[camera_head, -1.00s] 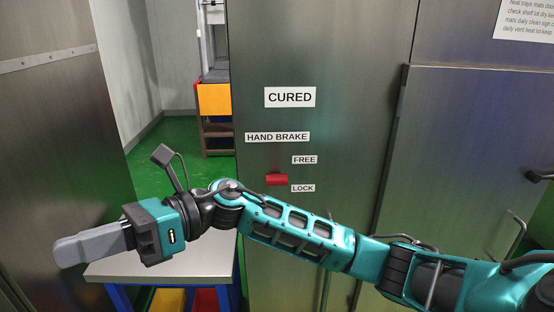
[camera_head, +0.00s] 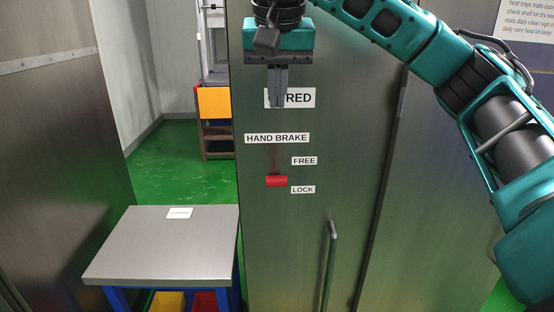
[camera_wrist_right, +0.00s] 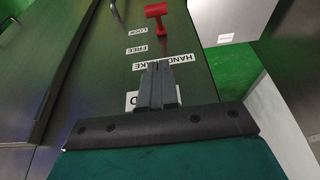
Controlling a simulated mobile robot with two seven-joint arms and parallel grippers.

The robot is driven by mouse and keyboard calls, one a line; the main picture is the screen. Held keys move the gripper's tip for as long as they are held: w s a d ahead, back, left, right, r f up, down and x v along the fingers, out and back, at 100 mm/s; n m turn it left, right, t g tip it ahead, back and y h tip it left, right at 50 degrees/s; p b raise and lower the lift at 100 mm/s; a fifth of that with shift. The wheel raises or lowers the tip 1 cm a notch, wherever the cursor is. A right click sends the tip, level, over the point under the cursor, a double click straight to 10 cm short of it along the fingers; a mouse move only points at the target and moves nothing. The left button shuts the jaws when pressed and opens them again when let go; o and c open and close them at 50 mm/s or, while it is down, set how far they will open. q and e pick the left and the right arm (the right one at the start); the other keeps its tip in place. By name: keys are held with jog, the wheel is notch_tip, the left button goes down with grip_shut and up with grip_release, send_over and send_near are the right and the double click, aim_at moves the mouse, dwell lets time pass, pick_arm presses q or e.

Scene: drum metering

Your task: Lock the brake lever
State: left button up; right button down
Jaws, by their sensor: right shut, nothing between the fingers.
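The red brake lever (camera_head: 277,181) sits on the metal panel below the HAND BRAKE label (camera_head: 277,138). Its red end is between the FREE label (camera_head: 304,160) and the LOCK label (camera_head: 303,189), closer to LOCK in height. The red lever also shows in the right wrist view (camera_wrist_right: 157,11). My right gripper (camera_head: 277,104) is shut and empty, pointing down in front of the CURED label (camera_head: 299,97), above the lever and apart from it. Its shut fingers also show in the right wrist view (camera_wrist_right: 157,68). My left gripper is not in view.
A grey-topped table (camera_head: 165,245) stands at the lower left with a small white card (camera_head: 179,213) on it. A vertical handle (camera_head: 331,265) sticks out low on the panel. Green floor lies behind, with a shelf unit (camera_head: 215,105) at the back.

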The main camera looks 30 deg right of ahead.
dwell(0.3)
jog(key=b, duration=0.3)
send_over(277, 176)
jog(key=x, duration=0.5)
jog(key=s+x, duration=0.1)
jog(key=x, duration=0.1)
jog(key=shift+a+f, duration=0.3)
jog(key=shift+f, duration=0.3)
jog(key=f, duration=0.4)
jog(key=shift+s+a+f, duration=0.15)
jog(key=shift+s+f, duration=0.05)
jog(key=shift+s, duration=0.05)
jog(key=shift+s+a+f, duration=0.1)
jog(key=shift+f, duration=0.3)
